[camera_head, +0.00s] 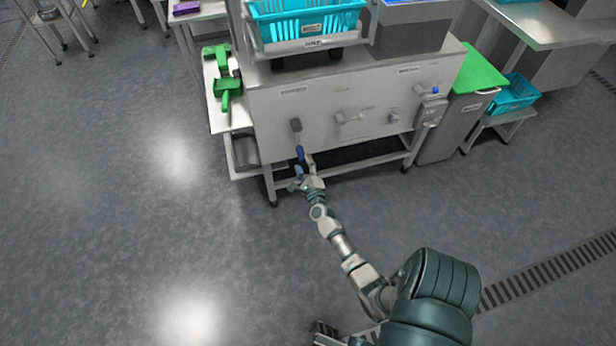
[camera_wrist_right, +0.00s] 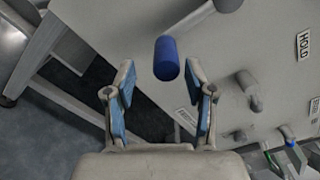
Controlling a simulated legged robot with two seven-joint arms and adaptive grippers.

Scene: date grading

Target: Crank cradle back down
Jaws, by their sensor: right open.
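The crank on the machine's front panel has a grey arm (camera_head: 296,126) and a blue handle (camera_head: 300,153), and hangs downward in the head view. My right gripper (camera_head: 303,170) is just below the blue handle. In the right wrist view the blue handle (camera_wrist_right: 166,58) points toward the camera, between and slightly beyond the open fingertips of my right gripper (camera_wrist_right: 160,85); neither finger clearly touches it. The cradle (camera_head: 312,44) on top of the machine carries a turquoise crate (camera_head: 305,22). My left gripper is not in view.
The machine's front panel (camera_head: 340,115) also bears smaller knobs and a control box (camera_head: 431,111). Green scoops (camera_head: 226,88) lie on a side shelf at left. A green-topped bin (camera_head: 482,70) and another turquoise crate (camera_head: 513,93) stand at right. The floor in front is clear.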

